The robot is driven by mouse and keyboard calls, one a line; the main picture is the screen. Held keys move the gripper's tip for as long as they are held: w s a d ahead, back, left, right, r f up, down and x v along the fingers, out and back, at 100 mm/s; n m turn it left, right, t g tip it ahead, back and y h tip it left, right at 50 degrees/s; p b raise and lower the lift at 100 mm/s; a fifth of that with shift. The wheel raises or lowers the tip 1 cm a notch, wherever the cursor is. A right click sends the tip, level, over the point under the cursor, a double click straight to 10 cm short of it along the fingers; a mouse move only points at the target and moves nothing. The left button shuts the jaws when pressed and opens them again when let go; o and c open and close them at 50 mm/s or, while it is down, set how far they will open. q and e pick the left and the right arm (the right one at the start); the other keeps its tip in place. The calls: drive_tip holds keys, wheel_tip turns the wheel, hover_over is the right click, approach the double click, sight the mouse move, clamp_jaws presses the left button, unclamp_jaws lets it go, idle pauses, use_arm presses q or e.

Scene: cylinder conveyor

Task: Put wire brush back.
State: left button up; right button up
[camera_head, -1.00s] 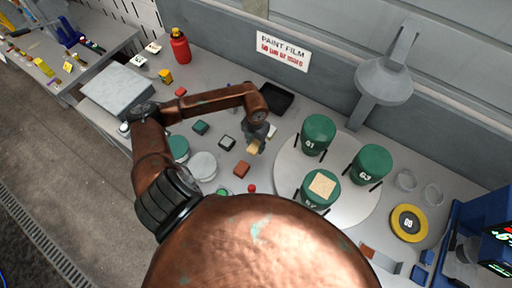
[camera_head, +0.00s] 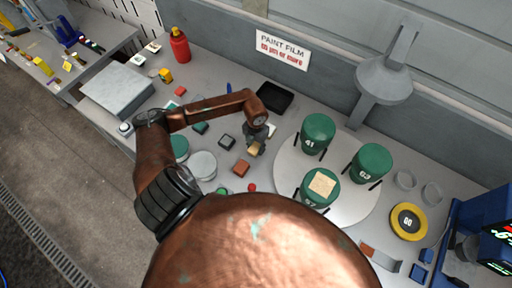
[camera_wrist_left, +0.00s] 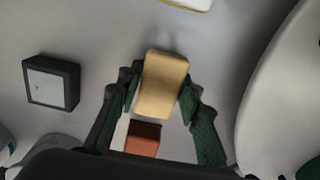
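My left gripper (camera_head: 257,146) is over the table, left of the round grey plate. In the left wrist view its two fingers (camera_wrist_left: 162,92) press against both sides of a tan block (camera_wrist_left: 163,84), which looks like the wooden back of the wire brush; no bristles show. The tan block also shows under the gripper in the head view (camera_head: 253,149). I cannot tell if it touches the table. My right gripper is not in view.
A red-brown block (camera_head: 241,168) and a dark block with a pale top (camera_head: 227,142) lie close by. The round plate (camera_head: 290,170) carries three green cylinders (camera_head: 318,131). A black tray (camera_head: 274,97) lies behind. A yellow ring (camera_head: 409,222) sits at right.

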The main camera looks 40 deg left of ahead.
sight(256, 146)
use_arm(q)
drive_tip(key=o, duration=0.3)
drive_tip(key=shift+r, duration=0.2)
drive_tip(key=shift+r, duration=0.3)
drive_tip(key=shift+r+b, duration=0.35)
drive_tip(key=shift+r, duration=5.4)
